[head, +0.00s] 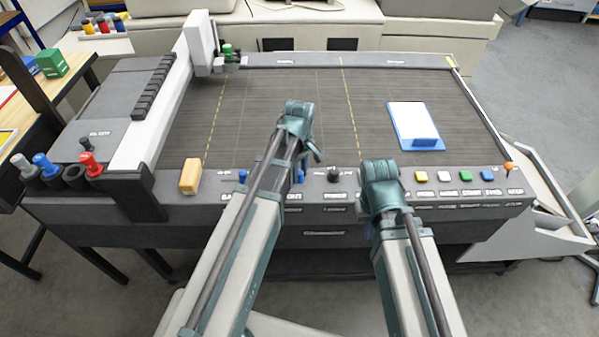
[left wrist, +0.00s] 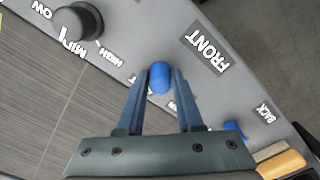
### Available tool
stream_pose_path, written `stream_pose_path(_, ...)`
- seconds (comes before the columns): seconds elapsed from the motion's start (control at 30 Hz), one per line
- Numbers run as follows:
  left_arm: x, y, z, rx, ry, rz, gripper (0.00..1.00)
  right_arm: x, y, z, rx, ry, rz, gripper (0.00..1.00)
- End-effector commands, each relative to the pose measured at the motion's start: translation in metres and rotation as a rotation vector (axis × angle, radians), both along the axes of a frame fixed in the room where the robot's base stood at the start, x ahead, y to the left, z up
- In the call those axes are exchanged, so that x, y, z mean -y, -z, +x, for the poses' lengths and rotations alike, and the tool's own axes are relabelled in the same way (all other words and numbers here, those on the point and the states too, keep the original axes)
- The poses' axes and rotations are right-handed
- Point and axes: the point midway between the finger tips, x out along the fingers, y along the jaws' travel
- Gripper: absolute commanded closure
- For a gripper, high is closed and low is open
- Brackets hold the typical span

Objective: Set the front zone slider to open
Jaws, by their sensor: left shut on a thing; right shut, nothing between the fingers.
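The front zone slider is a blue knob (left wrist: 161,78) beside the FRONT label (left wrist: 205,52) in the left wrist view. My left gripper (left wrist: 161,74) has its two fingers closed on this knob, one on each side. In the head view the blue front knob (head: 300,176) shows just past my left gripper (head: 303,165) at the panel. The small position words by the slider are partly hidden by the fingers, so its setting is not readable. My right gripper (head: 383,185) is shut and empty over the panel's front edge, its fingertips mostly hidden.
The blue back slider knob (left wrist: 233,130) and a yellow block (head: 190,176) stand left along the panel. A black dial (head: 333,174) is right of the front slider. Coloured buttons (head: 443,176) line the right. A blue-white clipboard (head: 414,121) lies on the bed.

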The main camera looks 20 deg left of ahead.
Motion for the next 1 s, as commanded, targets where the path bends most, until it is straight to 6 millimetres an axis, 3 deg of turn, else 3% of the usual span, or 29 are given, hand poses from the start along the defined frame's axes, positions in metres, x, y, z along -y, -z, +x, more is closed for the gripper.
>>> stream_pose_path(0.63,-0.003,0.000,-0.001,0.000,-0.001,0.000,1.00,0.000,0.000,0.000,0.000,0.000,0.000,1.00)
stream_pose_path(1.0,-0.060,0.000,-0.018,0.000,-0.003,0.000,1.00,0.000,0.000,0.000,0.000,0.000,0.000,1.00)
